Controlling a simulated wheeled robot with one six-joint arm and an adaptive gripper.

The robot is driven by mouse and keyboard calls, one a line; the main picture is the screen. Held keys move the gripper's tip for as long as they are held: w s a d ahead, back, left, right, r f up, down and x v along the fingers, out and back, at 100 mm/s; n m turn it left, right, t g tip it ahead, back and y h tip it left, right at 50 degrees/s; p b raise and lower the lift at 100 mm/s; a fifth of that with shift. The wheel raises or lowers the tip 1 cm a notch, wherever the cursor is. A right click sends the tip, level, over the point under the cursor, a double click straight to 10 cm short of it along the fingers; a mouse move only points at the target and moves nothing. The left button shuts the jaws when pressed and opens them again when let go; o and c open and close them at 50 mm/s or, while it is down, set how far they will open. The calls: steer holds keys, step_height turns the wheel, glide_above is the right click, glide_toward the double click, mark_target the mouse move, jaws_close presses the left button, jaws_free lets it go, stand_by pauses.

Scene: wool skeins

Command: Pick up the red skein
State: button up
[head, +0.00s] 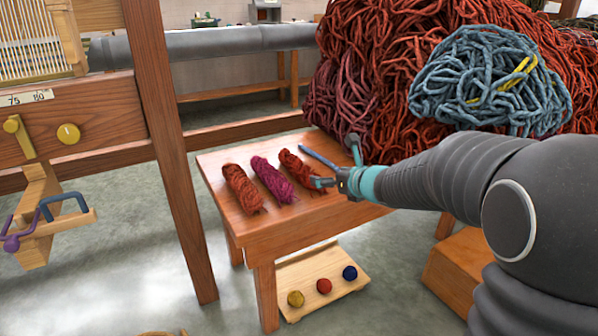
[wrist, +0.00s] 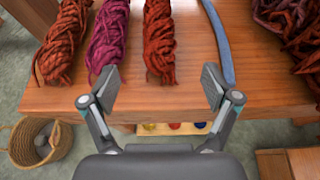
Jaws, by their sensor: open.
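Three twisted skeins lie side by side on a wooden table (head: 285,232). The left skein (head: 242,188) is rust red, the middle one (head: 271,179) magenta, the right one (head: 298,168) orange-red. Which of the two reddish ones is the red skein is not certain. My gripper (head: 337,162) is open and empty at the right skein's near end. In the wrist view my gripper's fingers (wrist: 160,82) stand apart, to either side of the right skein's near end (wrist: 160,45). The left finger is close to the magenta skein (wrist: 108,40). Contact cannot be told.
A blue-grey rod (wrist: 220,40) lies right of the right skein, close to my right finger. A large heap of red yarn (head: 390,70) with a blue bundle (head: 480,85) stands behind. A wooden tray (head: 325,277) with three balls sits below the table. A basket (wrist: 25,155) stands lower left.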

mark_target(307, 168)
steer(key=x, duration=1.3)
steer(key=shift+w+a, duration=0.1)
steer(key=shift+a, duration=0.15)
steer(key=c, duration=1.3)
steer(key=shift+r, duration=0.1)
steer(key=shift+r, duration=0.55)
steer(key=r+p, duration=0.1)
steer(key=r, duration=0.1)
steer(key=d+r, duration=0.1)
steer(key=r, duration=0.1)
steer(key=shift+p, duration=0.4)
steer(key=s+d+r, duration=0.1)
steer(key=d+r, duration=0.1)
steer(key=d, duration=0.1)
steer(key=s+d+r+p, duration=0.1)
steer(key=s+d, duration=0.1)
steer(key=d, duration=0.1)
steer(key=s+d+r, duration=0.1)
steer(key=d+r, duration=0.1)
steer(key=d, duration=0.1)
steer(key=shift+s+d+r+p, duration=0.35)
steer(key=shift+r, duration=0.05)
